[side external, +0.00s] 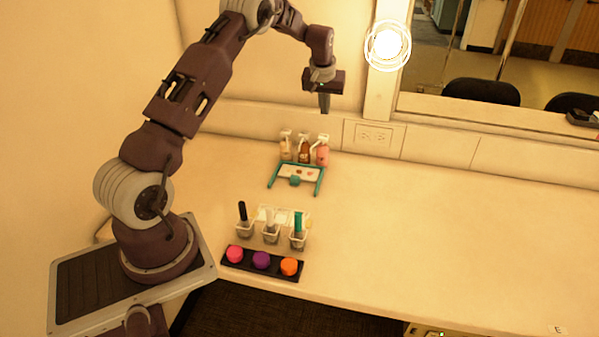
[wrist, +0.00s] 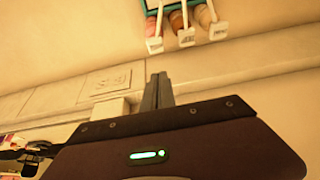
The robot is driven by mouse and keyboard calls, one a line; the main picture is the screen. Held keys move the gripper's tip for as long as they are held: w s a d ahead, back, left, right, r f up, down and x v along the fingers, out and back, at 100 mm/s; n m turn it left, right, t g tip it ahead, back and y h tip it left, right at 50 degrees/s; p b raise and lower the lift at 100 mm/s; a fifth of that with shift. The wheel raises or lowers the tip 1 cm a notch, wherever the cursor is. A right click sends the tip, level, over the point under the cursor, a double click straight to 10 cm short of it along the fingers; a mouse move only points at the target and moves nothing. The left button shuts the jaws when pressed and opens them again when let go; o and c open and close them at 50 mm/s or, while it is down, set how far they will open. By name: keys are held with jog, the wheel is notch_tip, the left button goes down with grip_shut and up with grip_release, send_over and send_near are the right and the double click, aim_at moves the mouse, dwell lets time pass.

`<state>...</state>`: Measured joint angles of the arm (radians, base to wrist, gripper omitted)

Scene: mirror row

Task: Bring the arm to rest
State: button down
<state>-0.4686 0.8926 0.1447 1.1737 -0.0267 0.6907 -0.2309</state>
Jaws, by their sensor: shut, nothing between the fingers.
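My gripper (side external: 324,103) hangs in the air above the back of the counter, close to the wall. Its fingers point down and are shut, with nothing between them. In the wrist view the shut fingers (wrist: 157,92) stand out against the wall. The gripper is above and apart from three pump bottles (side external: 304,150) on the counter. The bottles also show at the top of the wrist view (wrist: 180,20).
A teal-framed holder (side external: 296,178) stands before the bottles. Nearer are several cups with tools (side external: 270,234) and a black strip with pink, purple and orange pots (side external: 261,262). The counter's right side (side external: 430,230) is clear. A mirror and lit bulb (side external: 388,44) are behind.

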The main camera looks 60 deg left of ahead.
jog(key=s+d+r+m+t+h, duration=0.1)
jog(key=s+d+r+m, duration=0.1)
jog(key=s+d+r, duration=0.5)
jog(key=s+d+r+m, duration=0.1)
jog(key=s+d+r, duration=0.3)
jog(key=d+r, duration=0.7)
jog(key=s+d+m, duration=0.2)
jog(key=s+d, duration=0.3)
jog(key=s, duration=0.4)
jog(key=s+d+f+m+t+h, duration=0.1)
jog(key=s+d+m, duration=0.1)
jog(key=s+d, duration=0.3)
jog(key=s+d+f+m+h, duration=0.1)
jog(key=s+d, duration=0.4)
jog(key=s, duration=0.8)
jog(key=shift+m, duration=0.5)
jog(key=shift+w, duration=0.1)
